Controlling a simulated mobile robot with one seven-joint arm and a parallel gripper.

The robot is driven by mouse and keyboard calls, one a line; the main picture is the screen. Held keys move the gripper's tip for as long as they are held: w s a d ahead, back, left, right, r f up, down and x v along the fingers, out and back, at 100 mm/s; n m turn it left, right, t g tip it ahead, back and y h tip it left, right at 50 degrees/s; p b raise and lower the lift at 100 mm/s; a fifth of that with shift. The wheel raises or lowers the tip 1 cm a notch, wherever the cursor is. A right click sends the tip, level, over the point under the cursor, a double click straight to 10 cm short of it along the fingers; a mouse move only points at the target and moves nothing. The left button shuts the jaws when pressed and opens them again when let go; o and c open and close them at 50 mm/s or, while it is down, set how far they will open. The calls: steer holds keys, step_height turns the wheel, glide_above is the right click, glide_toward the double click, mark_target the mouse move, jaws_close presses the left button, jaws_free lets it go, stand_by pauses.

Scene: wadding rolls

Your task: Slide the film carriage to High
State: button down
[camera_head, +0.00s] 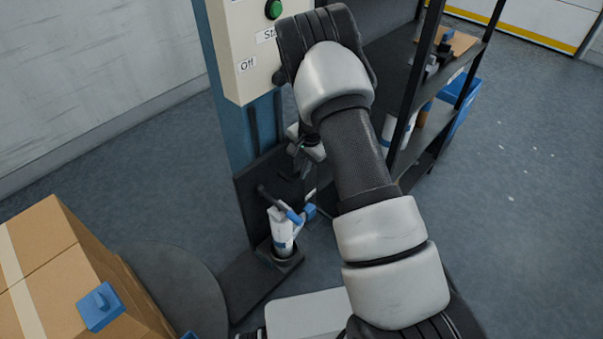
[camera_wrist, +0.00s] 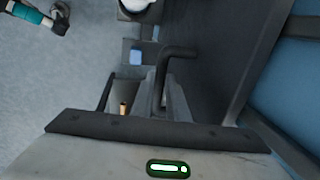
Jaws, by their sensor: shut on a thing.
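The film carriage (camera_head: 262,198) shows as a dark plate low on the front of the blue mast (camera_head: 240,136). My gripper (camera_head: 304,150) is in front of the mast, just above the carriage, partly hidden by my own arm in the head view. In the wrist view a black bent handle (camera_wrist: 180,52) runs down between the jaws of my gripper (camera_wrist: 146,97). The gripper is shut on this handle; the exact contact is hard to see. No High mark is readable in either view.
A pale control box (camera_head: 238,50) with a green button (camera_head: 273,9) and an Off label is on the mast above. Cardboard boxes (camera_head: 45,240) are at left, a dark shelf (camera_head: 430,105) at right.

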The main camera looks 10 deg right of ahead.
steer(key=shift+w+r+p, duration=0.1)
steer(key=shift+r+p, duration=0.25)
steer(key=shift+r, duration=0.95)
steer(key=c, duration=1.8)
jaws_free()
steer(key=shift+r, duration=0.1)
steer(key=shift+o, duration=0.4)
step_height(320, 180, up, 12)
steer(key=s+d, duration=0.1)
steer(key=s, duration=0.1)
steer(key=shift+d+f+p, duration=0.2)
steer(key=shift+f+p, duration=0.05)
steer(key=shift+p, duration=0.2)
